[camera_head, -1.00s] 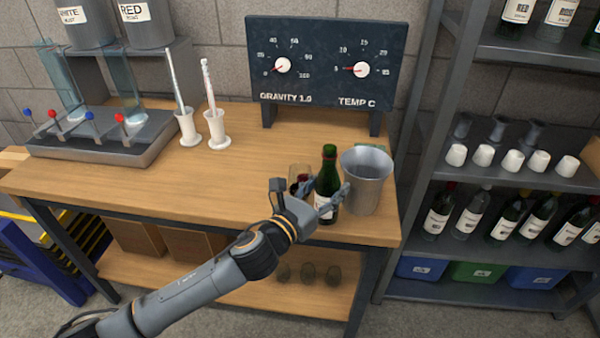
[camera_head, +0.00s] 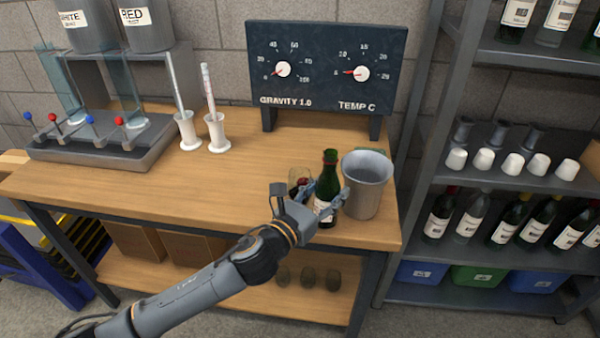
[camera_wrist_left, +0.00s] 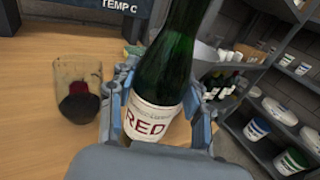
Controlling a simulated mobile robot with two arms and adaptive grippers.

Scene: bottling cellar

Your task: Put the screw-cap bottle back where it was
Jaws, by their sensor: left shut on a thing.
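The screw-cap bottle (camera_head: 330,176) is green with a white label and stands close to upright near the right end of the wooden bench. In the left wrist view the bottle (camera_wrist_left: 157,112) shows the word RED on its label between the two fingers. My left gripper (camera_head: 326,204) is shut on it around the label. My right gripper is in neither view.
A metal bucket (camera_head: 364,190) stands just right of the bottle. A glass with dark red wine (camera_wrist_left: 78,92) stands left of it. The bench (camera_head: 190,190) is clear further left. A shelf rack (camera_head: 480,173) with several bottles stands on the right.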

